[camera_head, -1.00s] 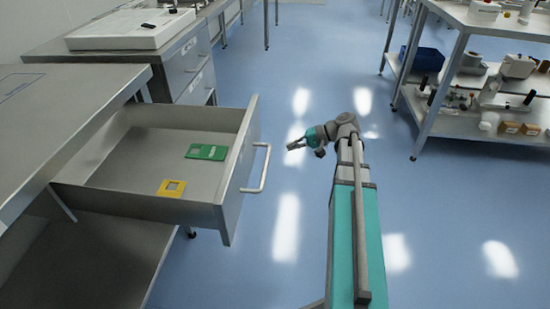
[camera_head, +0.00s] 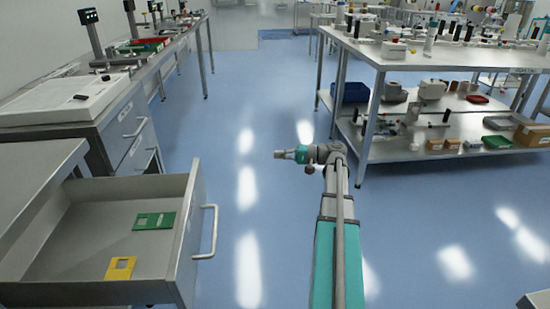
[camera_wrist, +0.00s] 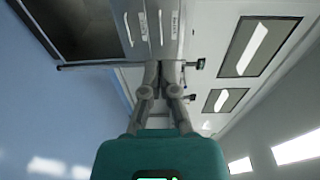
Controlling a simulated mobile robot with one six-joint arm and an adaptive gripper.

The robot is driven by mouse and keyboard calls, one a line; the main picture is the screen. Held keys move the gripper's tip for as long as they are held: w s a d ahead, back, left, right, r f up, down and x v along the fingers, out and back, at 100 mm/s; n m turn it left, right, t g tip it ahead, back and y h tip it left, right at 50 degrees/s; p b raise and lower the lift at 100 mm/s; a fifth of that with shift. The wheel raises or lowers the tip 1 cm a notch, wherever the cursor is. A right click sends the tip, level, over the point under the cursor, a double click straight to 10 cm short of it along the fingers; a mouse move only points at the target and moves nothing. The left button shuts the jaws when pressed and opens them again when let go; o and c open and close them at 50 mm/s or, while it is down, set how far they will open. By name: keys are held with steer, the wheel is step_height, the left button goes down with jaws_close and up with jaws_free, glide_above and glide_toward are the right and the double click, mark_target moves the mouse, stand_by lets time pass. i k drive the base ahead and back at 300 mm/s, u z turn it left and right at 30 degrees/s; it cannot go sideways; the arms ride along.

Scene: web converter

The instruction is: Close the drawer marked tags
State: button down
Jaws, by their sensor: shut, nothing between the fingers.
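A metal drawer (camera_head: 100,212) stands pulled far out under the bench at the left in the head view. A green tag (camera_head: 154,221) and a yellow tag (camera_head: 121,268) lie flat inside it. Its upright bar handle (camera_head: 208,231) is on the front panel, facing right. No label on this drawer is readable from here. My gripper (camera_head: 278,154) is shut and empty, to the right of and above the handle, apart from it. In the wrist view my gripper (camera_wrist: 166,68) points toward distant cabinet fronts (camera_wrist: 152,22) with small labels too blurred to read.
A bench (camera_head: 35,185) is above the drawer. A further cabinet (camera_head: 128,140) with closed drawers and a white tray on top stands behind it. A two-level shelf table (camera_head: 440,62) stands at the right. Blue floor between them is clear.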

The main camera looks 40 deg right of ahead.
mark_target(63, 259)
steer(key=z, duration=1)
steer(key=k, duration=0.6)
steer(key=u, duration=0.05)
